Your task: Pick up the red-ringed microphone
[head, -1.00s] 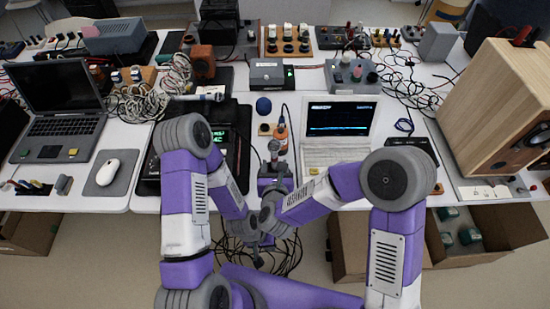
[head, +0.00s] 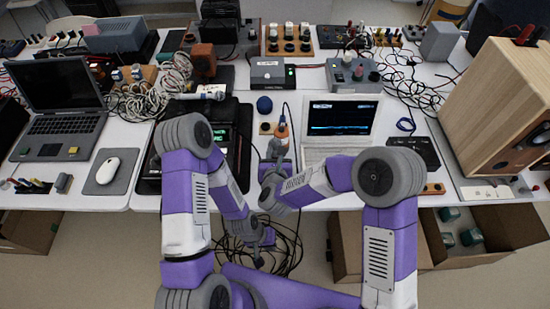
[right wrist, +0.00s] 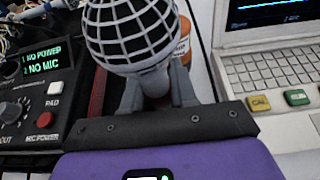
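In the right wrist view, a microphone (right wrist: 128,30) with a round, pale grey, dark-meshed head stands in front of the palm. My right gripper (right wrist: 158,92) has its fingers close on both sides of the microphone's neck and looks shut on it. The microphone's lower part and any red ring are hidden. In the head view my right gripper (head: 278,152) is at the table's front edge, left of the white laptop. My left gripper (head: 264,242) hangs below the table edge, near black cables; its fingers are too small to read.
An orange item (head: 282,130) and a dark blue ball (head: 264,105) stand just beyond the right gripper. A black mixer (head: 225,140) is to the left and the white laptop (head: 338,128) to the right. A large wooden speaker (head: 495,105) stands far right.

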